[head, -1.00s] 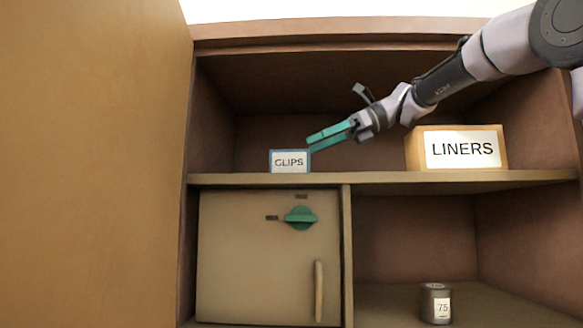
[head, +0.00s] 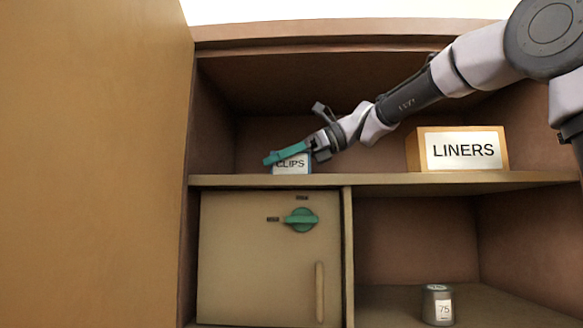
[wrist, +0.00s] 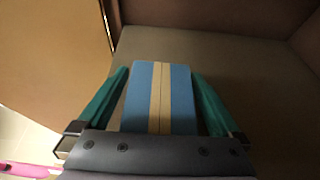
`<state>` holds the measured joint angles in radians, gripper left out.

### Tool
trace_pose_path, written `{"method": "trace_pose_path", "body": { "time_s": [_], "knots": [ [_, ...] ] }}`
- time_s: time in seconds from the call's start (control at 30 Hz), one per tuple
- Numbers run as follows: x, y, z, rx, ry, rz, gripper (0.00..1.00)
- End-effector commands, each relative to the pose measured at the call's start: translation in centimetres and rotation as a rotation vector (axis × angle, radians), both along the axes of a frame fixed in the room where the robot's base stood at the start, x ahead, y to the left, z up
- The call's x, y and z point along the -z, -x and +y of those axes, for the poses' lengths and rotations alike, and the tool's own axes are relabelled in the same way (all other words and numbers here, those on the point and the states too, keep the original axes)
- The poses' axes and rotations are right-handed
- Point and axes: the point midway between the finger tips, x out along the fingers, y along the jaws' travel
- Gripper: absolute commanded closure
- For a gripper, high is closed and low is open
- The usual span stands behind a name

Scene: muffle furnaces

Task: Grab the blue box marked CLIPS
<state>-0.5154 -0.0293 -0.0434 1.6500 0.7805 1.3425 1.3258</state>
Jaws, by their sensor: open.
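The blue box marked CLIPS (head: 291,167) stands on the upper shelf, left of the middle, with its white label facing out. My gripper (head: 288,154) is at the box, its green fingers covering the box's upper part in the head view. In the wrist view the box (wrist: 158,98) shows its blue top with a tan stripe. It lies between the two open green fingers of my gripper (wrist: 160,92), one on each side. A narrow gap shows at each side near the fingertips; contact is not visible.
A tan box marked LINERS (head: 462,150) stands on the same shelf (head: 400,182) to the right. Below are a closed door with a green knob (head: 301,220) and an open bay with a grey can (head: 437,304). A large tan panel (head: 90,170) stands at the left.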

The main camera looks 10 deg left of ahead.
Motion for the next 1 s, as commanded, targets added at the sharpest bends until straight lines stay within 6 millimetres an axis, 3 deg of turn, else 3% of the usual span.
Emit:
{"method": "trace_pose_path", "body": {
  "time_s": [0.07,0.3,0.67,1.0],
  "knots": [
    [0.0,0.0,0.0,0.0,0.0,0.0,0.0],
    [0.0,0.0,-0.1,0.0,0.0,0.0,0.89],
    [-0.6,0.0,-0.1,0.0,-0.002,-0.002,0.89],
    [-3.8,0.6,-0.3,0.0,-0.002,-0.003,0.89]
  ]
}}
